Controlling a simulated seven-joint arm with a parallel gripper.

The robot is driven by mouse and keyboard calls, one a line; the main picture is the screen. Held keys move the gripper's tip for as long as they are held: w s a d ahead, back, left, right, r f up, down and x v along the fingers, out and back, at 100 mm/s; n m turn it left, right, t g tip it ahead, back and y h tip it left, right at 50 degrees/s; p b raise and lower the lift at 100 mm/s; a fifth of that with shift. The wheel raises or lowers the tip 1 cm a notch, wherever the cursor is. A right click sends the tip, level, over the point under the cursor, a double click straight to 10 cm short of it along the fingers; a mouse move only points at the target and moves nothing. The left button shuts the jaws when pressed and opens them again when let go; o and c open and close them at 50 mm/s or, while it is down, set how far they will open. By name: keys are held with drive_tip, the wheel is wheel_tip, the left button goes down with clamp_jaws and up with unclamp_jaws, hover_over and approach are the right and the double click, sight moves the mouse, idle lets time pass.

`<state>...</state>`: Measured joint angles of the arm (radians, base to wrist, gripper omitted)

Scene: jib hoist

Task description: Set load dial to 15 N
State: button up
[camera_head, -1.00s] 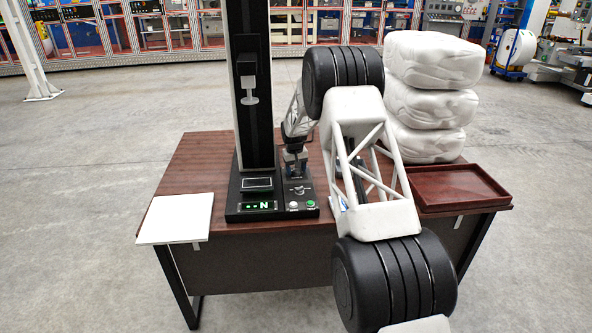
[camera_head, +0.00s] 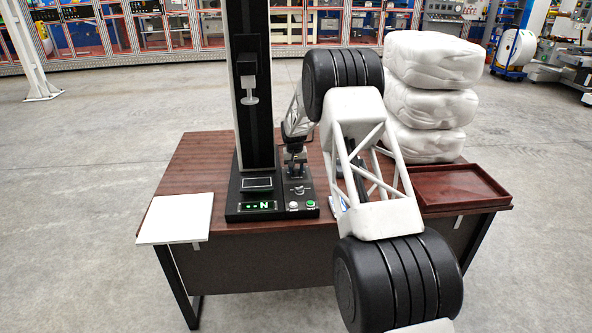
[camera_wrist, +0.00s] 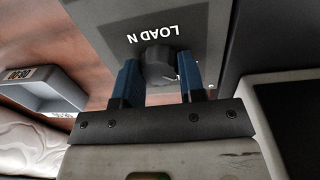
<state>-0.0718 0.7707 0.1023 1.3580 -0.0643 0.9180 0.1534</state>
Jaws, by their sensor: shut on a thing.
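The load dial (camera_wrist: 159,66) is a dark round knob on a grey panel, with "LOAD N" printed beside it, upside down in the wrist view. My gripper (camera_wrist: 158,78) has its two blue fingers on either side of the dial, shut on it. The dial's pointer and most scale marks are hidden or too small to read. In the head view my gripper (camera_head: 295,168) is at the right rear of the tester's base (camera_head: 236,211) and hides the dial. The green display (camera_head: 258,206) shows dashes and "N".
The tester's dark column (camera_head: 250,110) rises left of my gripper. A small lever (camera_head: 300,190), a white button (camera_head: 293,206) and a green button (camera_head: 311,204) are in front. A white plate (camera_head: 176,218) lies left, a brown tray (camera_head: 460,187) right, white bundles (camera_head: 430,100) behind it.

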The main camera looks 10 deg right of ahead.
sight(295, 169)
drive_tip(key=m, duration=0.6)
idle(0.4)
drive_tip(key=o, duration=0.9)
drive_tip(key=shift+o, duration=0.2)
drive_tip(key=shift+w+a+r, duration=0.1)
drive_tip(key=shift+a+r, duration=0.05)
drive_tip(key=shift+r, duration=3.75)
